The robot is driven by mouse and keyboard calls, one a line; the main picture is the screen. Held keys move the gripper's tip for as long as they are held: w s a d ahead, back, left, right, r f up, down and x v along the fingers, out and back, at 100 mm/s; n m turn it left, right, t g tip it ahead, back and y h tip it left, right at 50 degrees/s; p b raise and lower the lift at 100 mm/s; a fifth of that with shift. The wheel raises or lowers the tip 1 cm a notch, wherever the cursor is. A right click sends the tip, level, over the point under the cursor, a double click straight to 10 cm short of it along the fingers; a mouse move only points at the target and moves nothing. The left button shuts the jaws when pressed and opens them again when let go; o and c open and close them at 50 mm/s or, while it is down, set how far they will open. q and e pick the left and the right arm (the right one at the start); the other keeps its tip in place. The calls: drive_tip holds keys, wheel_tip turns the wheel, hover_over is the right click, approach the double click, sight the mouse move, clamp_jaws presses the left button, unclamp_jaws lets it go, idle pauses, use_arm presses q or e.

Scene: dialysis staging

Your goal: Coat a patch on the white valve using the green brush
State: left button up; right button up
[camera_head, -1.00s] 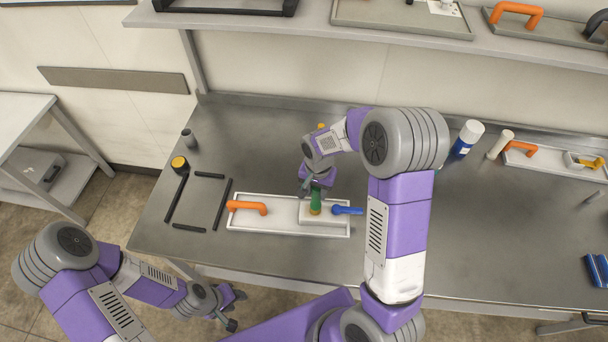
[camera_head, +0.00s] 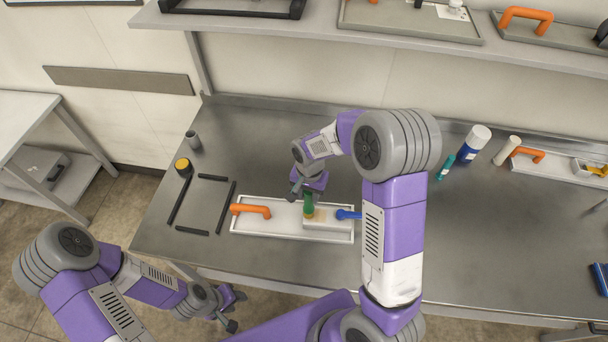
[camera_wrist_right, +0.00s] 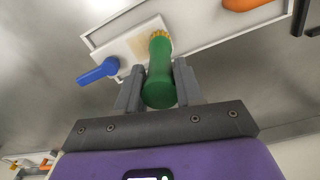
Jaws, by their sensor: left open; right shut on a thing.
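The white valve (camera_head: 340,225) is a pale block with a blue lever (camera_head: 348,214), at the right end of a white tray (camera_head: 265,236). My right gripper (camera_head: 304,194) is shut on the green brush (camera_head: 308,203), bristles down over the block's left part. In the right wrist view my right gripper (camera_wrist_right: 159,88) grips the green handle (camera_wrist_right: 160,75), and yellow bristles (camera_wrist_right: 159,36) are at the block's surface; firm contact is hard to tell. A faint tan area (camera_wrist_right: 138,70) shows on the block beside the lever. My left gripper (camera_head: 238,308) is open and empty before the bench.
An orange handle (camera_head: 250,210) is at the tray's left end. Left of it are a dark frame outline (camera_head: 220,208), a yellow-topped jar (camera_head: 183,167) and a grey cup (camera_head: 192,140). Bottles (camera_head: 475,142) stand at the right. The right bench is mostly clear.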

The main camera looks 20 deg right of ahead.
drive_tip(key=shift+w+a, duration=0.2)
drive_tip(key=shift+a, duration=0.2)
wheel_tip(320, 180, up, 4)
drive_tip(key=p, duration=0.2)
drive_tip(key=shift+s+d+p, duration=0.1)
drive_tip(key=shift+p, duration=0.2)
wheel_tip(320, 180, up, 2)
drive_tip(key=shift+r+p, duration=0.1)
drive_tip(key=shift+p, duration=0.75)
drive_tip(key=shift+r+p, duration=0.6)
drive_tip(key=shift+r, duration=0.35)
